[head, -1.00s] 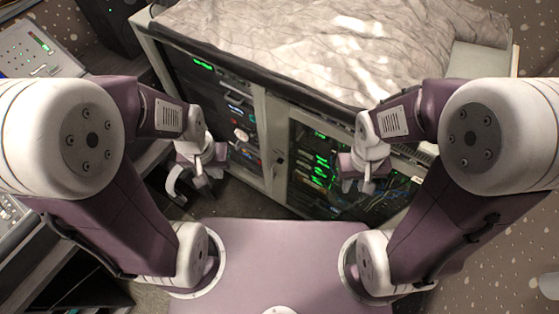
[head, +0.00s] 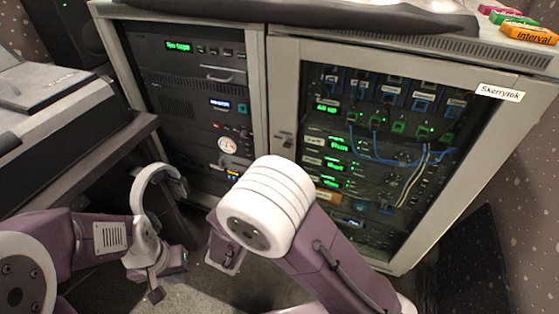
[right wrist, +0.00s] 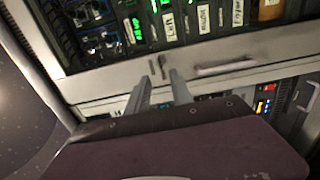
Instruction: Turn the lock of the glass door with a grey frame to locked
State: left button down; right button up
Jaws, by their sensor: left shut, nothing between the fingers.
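The glass door with a grey frame (head: 455,68) closes the right cabinet, labelled "Skerrytok". Its lock (head: 288,141) is a small dark piece on the door's left frame. In the right wrist view the lock (right wrist: 158,66) shows just beyond the fingertips, with two small dark marks; its exact setting is too small to tell. My right gripper (right wrist: 160,83) is open and empty, its fingers pointing at the lock. In the head view my right arm hides its fingers. My left gripper (head: 157,288) is shut and empty, low at the left, away from the door.
A bar handle (right wrist: 226,67) sits on the door frame beside the lock. The left rack (head: 185,75) holds several devices. A desk with a console (head: 60,90) stands at the left. Coloured labelled blocks (head: 528,34) lie on the cabinet top. Carpet is free at the lower right.

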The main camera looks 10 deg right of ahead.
jog(key=b+x, duration=0.2)
jog(key=x, duration=0.7)
jog(key=shift+b, duration=0.35)
jog(key=shift+s+d, duration=0.1)
grip_shut()
